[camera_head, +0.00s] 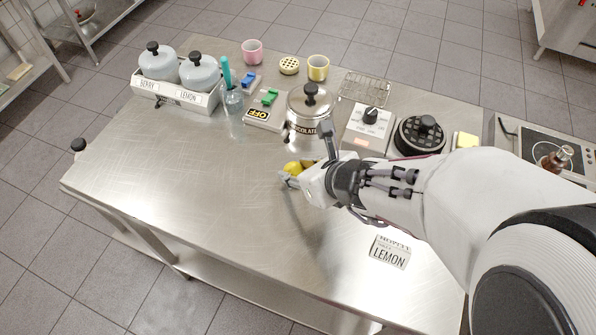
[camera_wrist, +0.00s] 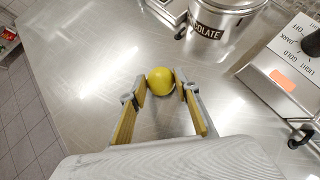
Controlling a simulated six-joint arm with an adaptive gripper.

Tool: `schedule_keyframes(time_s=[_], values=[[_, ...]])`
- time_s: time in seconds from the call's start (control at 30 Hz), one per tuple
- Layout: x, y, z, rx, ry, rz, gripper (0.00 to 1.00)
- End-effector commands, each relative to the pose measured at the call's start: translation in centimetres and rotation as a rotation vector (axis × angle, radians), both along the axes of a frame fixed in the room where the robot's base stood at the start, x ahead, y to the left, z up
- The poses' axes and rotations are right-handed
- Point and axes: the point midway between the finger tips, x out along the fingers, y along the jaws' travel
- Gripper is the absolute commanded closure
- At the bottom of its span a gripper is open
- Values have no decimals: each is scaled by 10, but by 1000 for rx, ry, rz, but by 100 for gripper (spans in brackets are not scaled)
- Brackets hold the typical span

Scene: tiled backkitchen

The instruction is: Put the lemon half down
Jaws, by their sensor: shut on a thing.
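The yellow lemon half (camera_head: 292,168) is at my gripper (camera_head: 291,177) over the steel table (camera_head: 180,190), in front of the chocolate pot. In the wrist view the lemon half (camera_wrist: 160,81) sits between the two fingertips of my gripper (camera_wrist: 160,88), which are shut on it. Its rounded yellow side faces the wrist camera and its cut face is not seen. I cannot tell whether it touches the table top.
The chocolate pot (camera_head: 309,117) stands just behind my gripper, with a dial box (camera_head: 367,129) to its right. A lemon label card (camera_head: 390,252) lies at the front right. Lidded jars in a white holder (camera_head: 176,92) stand at the back left.

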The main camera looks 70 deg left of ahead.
Motion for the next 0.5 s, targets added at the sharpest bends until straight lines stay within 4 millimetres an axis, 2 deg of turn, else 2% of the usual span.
schedule_keyframes(time_s=[0.5], values=[[0,1,48,5,-2,1,93]])
